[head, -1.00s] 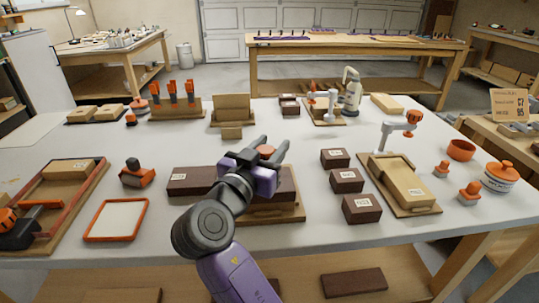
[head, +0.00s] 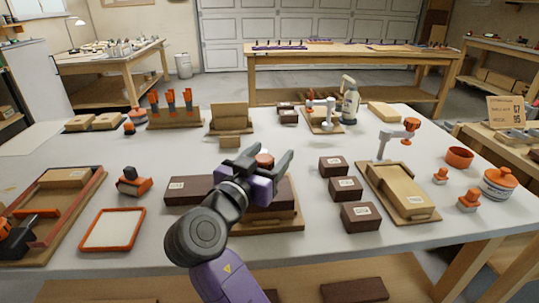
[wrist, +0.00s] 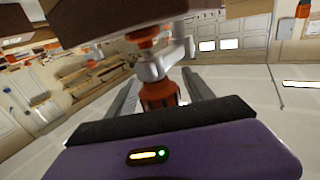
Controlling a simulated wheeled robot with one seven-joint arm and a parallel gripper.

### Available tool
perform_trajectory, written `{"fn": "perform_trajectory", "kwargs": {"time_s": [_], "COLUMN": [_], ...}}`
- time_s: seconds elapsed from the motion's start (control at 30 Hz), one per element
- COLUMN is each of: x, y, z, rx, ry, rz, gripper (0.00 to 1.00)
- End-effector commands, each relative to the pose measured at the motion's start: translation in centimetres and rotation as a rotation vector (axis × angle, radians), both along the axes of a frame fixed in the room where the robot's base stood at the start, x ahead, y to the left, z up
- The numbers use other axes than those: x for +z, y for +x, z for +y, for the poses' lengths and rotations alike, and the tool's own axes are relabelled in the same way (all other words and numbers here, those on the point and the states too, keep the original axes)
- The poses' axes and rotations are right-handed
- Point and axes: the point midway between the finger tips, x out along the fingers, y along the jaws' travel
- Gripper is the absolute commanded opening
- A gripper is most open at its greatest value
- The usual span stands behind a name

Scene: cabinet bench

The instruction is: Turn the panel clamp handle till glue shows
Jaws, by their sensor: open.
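A panel clamp stands on the board (head: 295,222) at the middle front, behind my arm. Its orange handle (head: 264,159) lies between the two fingers of my gripper (head: 267,153). In the wrist view the orange handle (wrist: 160,95) shows between my open fingers (wrist: 162,100), with gaps at both sides. A pale grey clamp arm (wrist: 155,68) joins it, and a dark block (wrist: 115,15) fills the top of that view. Most of this clamp and the glue line are hidden by my gripper and arm in the head view.
Dark labelled blocks (head: 345,189) stand just right of the board. Another clamp with an orange handle (head: 411,125) stands further right. A dark panel (head: 188,190), an orange-framed tray (head: 112,229) and an orange tool (head: 133,182) are to the left. Bare table lies behind my gripper.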

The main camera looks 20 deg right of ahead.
Motion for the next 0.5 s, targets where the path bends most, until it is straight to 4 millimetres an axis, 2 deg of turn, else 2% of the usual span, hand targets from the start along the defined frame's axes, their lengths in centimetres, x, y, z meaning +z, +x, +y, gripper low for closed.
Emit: {"fn": "perform_trajectory", "kwargs": {"time_s": [0.17,0.5], "x": [0.0,0.0], "y": [-1.0,-4.3], "z": [1.2,5.2], "rx": [0.002,0.002], "ry": [0.0,-0.001], "rz": [0.0,0.001], "gripper": [0.6,0.6]}}
